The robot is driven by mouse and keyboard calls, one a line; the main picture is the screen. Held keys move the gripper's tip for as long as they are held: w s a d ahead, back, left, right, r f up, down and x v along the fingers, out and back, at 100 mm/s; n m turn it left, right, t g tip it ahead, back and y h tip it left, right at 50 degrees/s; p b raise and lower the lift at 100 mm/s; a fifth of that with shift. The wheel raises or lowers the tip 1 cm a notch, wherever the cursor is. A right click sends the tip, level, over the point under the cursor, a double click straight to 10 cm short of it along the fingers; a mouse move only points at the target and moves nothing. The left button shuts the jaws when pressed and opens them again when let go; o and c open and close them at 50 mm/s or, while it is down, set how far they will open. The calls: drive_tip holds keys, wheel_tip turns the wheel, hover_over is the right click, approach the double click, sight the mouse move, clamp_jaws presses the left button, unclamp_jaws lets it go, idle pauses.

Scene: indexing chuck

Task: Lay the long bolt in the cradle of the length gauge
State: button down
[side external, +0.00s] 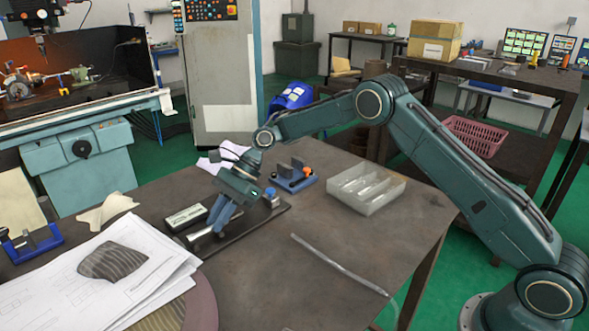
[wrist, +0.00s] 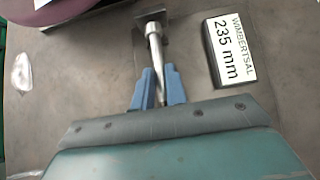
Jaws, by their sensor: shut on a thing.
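The long bolt (wrist: 154,50) is silver, with its head toward the top of the wrist view. My gripper (wrist: 158,85) is shut on its shank with both blue fingers. In the side external view, my gripper (side external: 217,222) points down over the dark base of the length gauge (side external: 262,222) and hides most of the bolt. The gauge's label block, reading 235 mm, shows beside the bolt in the wrist view (wrist: 231,50). A dark piece lies under or behind the bolt head; I cannot tell whether the bolt touches the cradle.
A thin rod (side external: 338,264) lies toward the front right. Papers (side external: 105,280) and another blue fixture (side external: 32,243) are at left. Bare tabletop lies between rod and tray.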

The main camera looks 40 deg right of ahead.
drive_tip(key=shift+f, duration=0.3)
drive_tip(key=c, duration=1.3)
unclamp_jaws()
drive_tip(key=shift+c, duration=0.2)
drive_tip(key=shift+f, duration=0.1)
drive_tip(key=shift+s, duration=0.1)
drive_tip(key=shift+d, duration=0.2)
drive_tip(key=v, duration=1.3)
drive_tip(key=shift+r, duration=0.45)
